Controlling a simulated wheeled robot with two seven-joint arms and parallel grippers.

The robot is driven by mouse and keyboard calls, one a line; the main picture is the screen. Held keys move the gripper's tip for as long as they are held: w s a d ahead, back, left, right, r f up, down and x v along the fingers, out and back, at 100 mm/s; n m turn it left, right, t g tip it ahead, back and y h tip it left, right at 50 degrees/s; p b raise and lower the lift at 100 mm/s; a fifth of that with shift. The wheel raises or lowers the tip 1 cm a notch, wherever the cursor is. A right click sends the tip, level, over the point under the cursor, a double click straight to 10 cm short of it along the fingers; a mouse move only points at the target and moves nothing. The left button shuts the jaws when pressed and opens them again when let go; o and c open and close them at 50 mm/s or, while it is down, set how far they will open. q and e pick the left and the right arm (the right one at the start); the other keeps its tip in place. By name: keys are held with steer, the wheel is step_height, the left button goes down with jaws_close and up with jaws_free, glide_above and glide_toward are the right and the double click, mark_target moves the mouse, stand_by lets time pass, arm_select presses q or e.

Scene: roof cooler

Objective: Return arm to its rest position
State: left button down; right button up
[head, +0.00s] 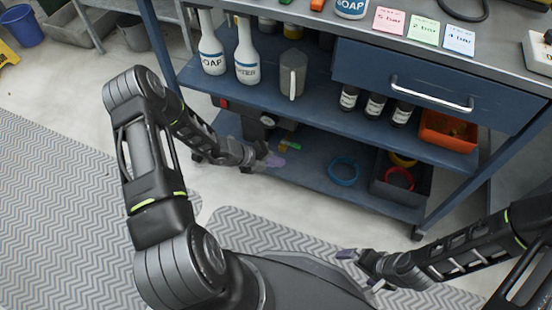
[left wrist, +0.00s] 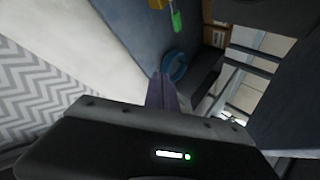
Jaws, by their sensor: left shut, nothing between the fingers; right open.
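My left arm comes in from the left in the head view and bends down toward the cart's lower shelf. My left gripper (head: 272,160) is at the front of that shelf, shut and empty. Its purple fingers show pressed together in the left wrist view (left wrist: 161,92). My right gripper (head: 359,268) is low at the bottom right of the head view, over the floor mat. It is open, with nothing seen between its fingers.
On the lower shelf are a blue ring (head: 343,171) and a dark bin (head: 400,197) with rings. A drawer (head: 430,84) is closed.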

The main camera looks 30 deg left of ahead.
arm_select(q)
steer(key=shift+s+r, duration=0.4)
steer(key=shift+s, duration=0.05)
stand_by(0.3)
